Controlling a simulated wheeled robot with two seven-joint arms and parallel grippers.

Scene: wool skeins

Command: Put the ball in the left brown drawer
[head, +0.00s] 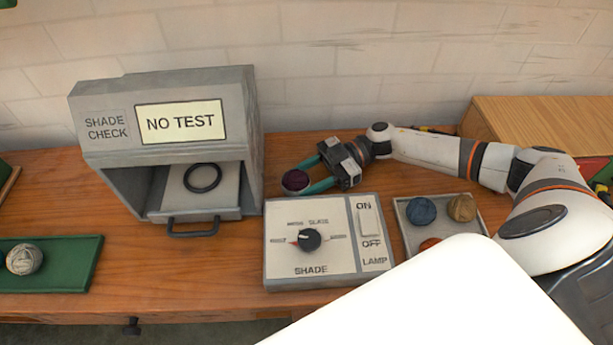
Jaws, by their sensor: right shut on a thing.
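A dark purple ball (295,181) is between the fingertips of my right gripper (310,178). The gripper is shut on it, above the table to the right of the shade check box. The gripper's teal fingers point to the left. My left gripper is not in view.
A grey shade check box (165,110) reads "NO TEST" and holds a black ring (202,178). A control panel (325,260) stands at centre front. A grey tray (455,222) holds several balls. A green tray (85,265) holds a pale ball (25,259). A wooden box (545,110) stands back right.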

